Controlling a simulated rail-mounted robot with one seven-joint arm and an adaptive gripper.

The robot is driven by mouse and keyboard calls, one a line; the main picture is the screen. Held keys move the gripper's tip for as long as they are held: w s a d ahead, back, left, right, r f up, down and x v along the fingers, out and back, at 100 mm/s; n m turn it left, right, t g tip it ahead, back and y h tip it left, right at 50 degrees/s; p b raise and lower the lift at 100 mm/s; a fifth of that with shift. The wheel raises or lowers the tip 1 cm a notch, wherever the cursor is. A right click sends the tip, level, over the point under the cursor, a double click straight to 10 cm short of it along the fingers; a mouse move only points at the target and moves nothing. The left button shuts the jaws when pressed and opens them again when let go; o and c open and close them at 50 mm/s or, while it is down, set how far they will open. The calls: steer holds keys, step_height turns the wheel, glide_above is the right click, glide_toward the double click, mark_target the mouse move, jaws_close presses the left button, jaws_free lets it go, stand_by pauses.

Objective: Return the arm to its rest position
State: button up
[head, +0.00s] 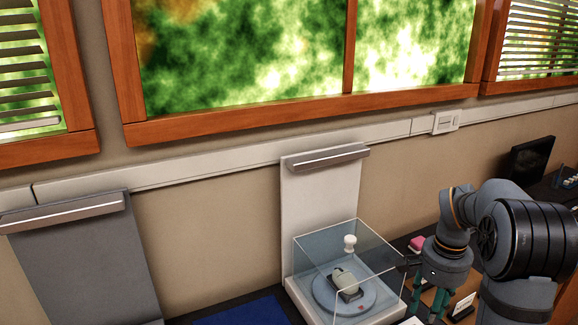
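My arm comes in from the right edge and bends down. My gripper (428,304) points downward at the lower right, just right of a clear display case (311,262). Its two teal fingers stand apart with a gap between them, and I see nothing held there. The fingertips are small, so what lies right under them is hard to tell.
The case has a white knob (350,243) and holds a mouse-like device (345,281) on a round grey base (328,295). A blue mat (243,313) lies left of it. A pink block (416,243), a white card (463,305) and a dark screen (531,160) are to the right.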

step_height(320, 180, down, 7)
steer(key=shift+s+f, duration=0.1)
steer(key=shift+f, duration=0.1)
steer(key=shift+f+n+p, duration=0.3)
steer(key=shift+p, duration=0.2)
steer(key=shift+r+n+p, duration=0.1)
steer(key=shift+n+p, duration=0.55)
steer(key=shift+n, duration=0.15)
steer(key=n+p, duration=0.2)
steer(key=n, duration=0.1)
steer(key=shift+r, duration=0.1)
steer(key=n+p, duration=1)
steer(key=n, duration=0.1)
steer(key=shift+r+b, duration=0.65)
steer(key=shift+r, duration=0.9)
